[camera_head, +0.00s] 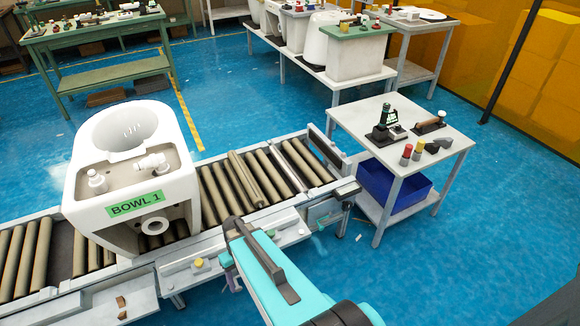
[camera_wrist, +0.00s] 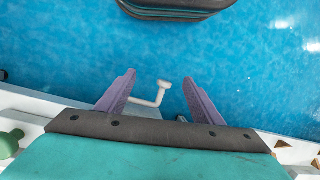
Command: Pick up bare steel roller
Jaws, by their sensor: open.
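The conveyor (camera_head: 175,262) carries a row of brown rollers. One thin greyish bar (camera_head: 288,171) lies among them right of the middle and looks like bare steel, though I cannot be sure that it is the roller. A brown roller (camera_head: 246,179) appears to lie slightly askew on the others. My gripper (camera_head: 229,272) is low at the conveyor's front side, left of the grey bar and apart from it. In the wrist view its two purple fingers (camera_wrist: 160,98) are spread apart with nothing held. No roller shows in the wrist view.
A white toilet bowl (camera_head: 130,175) labelled BOWL 1 stands on the conveyor at left. A side table (camera_head: 455,140) with small items and a blue bin (camera_head: 375,188) stands at right. A pale crank-shaped piece (camera_wrist: 155,95) shows beyond the fingers.

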